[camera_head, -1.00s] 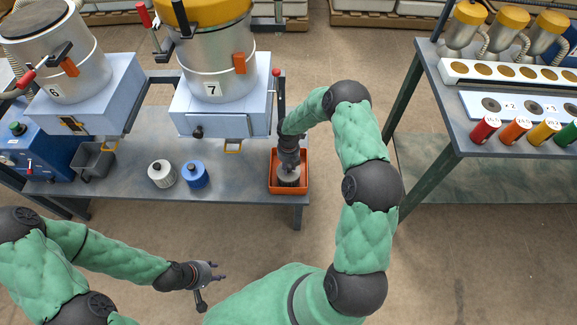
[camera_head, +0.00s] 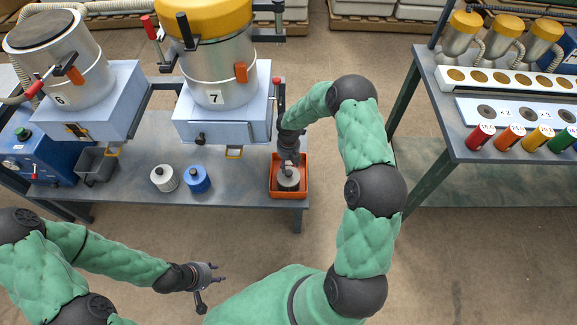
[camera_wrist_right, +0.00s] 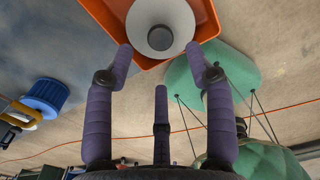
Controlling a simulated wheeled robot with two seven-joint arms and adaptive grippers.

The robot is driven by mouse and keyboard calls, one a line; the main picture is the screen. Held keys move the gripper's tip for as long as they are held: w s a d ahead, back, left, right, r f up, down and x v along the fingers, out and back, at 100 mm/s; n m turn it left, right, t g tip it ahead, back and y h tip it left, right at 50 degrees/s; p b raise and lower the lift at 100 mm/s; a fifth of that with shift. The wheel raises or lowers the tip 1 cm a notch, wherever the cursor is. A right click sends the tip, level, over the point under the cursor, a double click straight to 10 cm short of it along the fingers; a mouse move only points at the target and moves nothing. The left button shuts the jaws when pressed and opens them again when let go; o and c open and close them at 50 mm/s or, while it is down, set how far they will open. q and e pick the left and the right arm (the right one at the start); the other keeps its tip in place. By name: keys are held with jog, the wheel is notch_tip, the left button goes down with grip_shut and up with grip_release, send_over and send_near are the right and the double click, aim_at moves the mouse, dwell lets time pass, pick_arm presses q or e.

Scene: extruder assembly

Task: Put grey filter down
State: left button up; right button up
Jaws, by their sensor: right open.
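The grey filter (camera_head: 288,180) sits in the orange tray (camera_head: 273,189) at the right end of the table. In the right wrist view the filter (camera_wrist_right: 180,14) shows as a pale grey disc with a dark round knob, inside the tray (camera_wrist_right: 205,18). My right gripper (camera_head: 289,166) is just above the filter. Its fingers (camera_wrist_right: 160,57) are spread apart, with nothing between their tips; the filter lies beyond them. My left gripper (camera_head: 219,273) hangs in front of the table with its fingers apart and empty.
A white canister (camera_head: 164,178) and a blue canister (camera_head: 197,179) stand on the table (camera_head: 235,200) left of the tray. Machine 7 (camera_head: 217,75) stands behind. A grey bin (camera_head: 97,166) is further left. A second table with coloured cylinders is at the right.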

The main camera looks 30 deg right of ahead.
notch_tip(320, 180, up, 6)
jog(key=p, duration=0.2)
jog(key=s+a+f+m+y, duration=0.25)
jog(key=s+a+m, duration=0.25)
jog(key=a+m, duration=0.3)
jog(key=s+a+f+m+y, duration=0.1)
jog(key=s+a+f+m, duration=0.35)
jog(key=a+m, duration=0.3)
jog(key=s+a+m, duration=0.3)
jog(key=s+m, duration=0.4)
jog(key=m, duration=0.1)
jog(key=s+a+m, duration=0.3)
jog(key=s+m, duration=0.4)
jog(key=m, duration=0.1)
jog(key=shift+a+f, duration=0.15)
jog(key=shift+a, duration=0.15)
